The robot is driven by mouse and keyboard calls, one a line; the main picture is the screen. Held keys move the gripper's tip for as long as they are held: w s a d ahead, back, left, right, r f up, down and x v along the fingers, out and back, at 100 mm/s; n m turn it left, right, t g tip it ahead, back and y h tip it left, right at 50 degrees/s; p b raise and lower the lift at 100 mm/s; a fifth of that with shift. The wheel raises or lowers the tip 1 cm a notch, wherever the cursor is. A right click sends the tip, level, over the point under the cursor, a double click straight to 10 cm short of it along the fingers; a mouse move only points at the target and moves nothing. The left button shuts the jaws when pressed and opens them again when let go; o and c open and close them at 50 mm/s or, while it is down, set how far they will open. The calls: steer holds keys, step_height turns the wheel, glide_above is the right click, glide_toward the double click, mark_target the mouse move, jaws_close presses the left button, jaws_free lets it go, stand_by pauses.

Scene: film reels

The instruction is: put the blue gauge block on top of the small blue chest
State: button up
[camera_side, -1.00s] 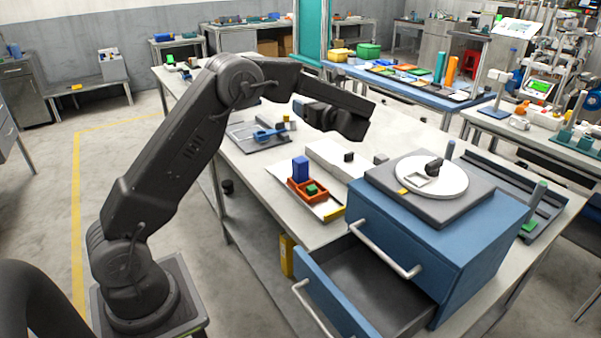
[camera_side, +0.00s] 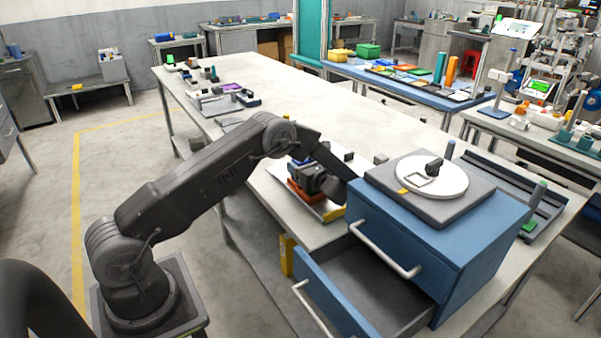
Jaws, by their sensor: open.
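The small blue chest (camera_side: 470,245) stands at the near right end of the bench with its lower drawer (camera_side: 335,295) pulled out and empty where I can see in. A grey plate with a white round disc (camera_side: 450,180) lies on its top. The blue gauge block (camera_side: 292,171) stands at the orange tray left of the chest, mostly hidden behind my gripper. My gripper (camera_side: 318,182) is low over the orange tray, close to the block. It is open; its fingertips are hard to make out, and I cannot tell whether they touch the block.
The orange tray (camera_side: 300,194) sits on a white board with a yellow end (camera_side: 334,213). A small black piece (camera_side: 434,166) stands on the disc. A dark rail tray (camera_side: 510,185) lies right of the chest. The bench middle (camera_side: 350,110) is clear.

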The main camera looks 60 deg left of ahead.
steer(key=shift+a, duration=0.7)
steer(key=shift+c, duration=0.4)
steer(key=c, duration=1.1)
steer(key=shift+r, duration=0.15)
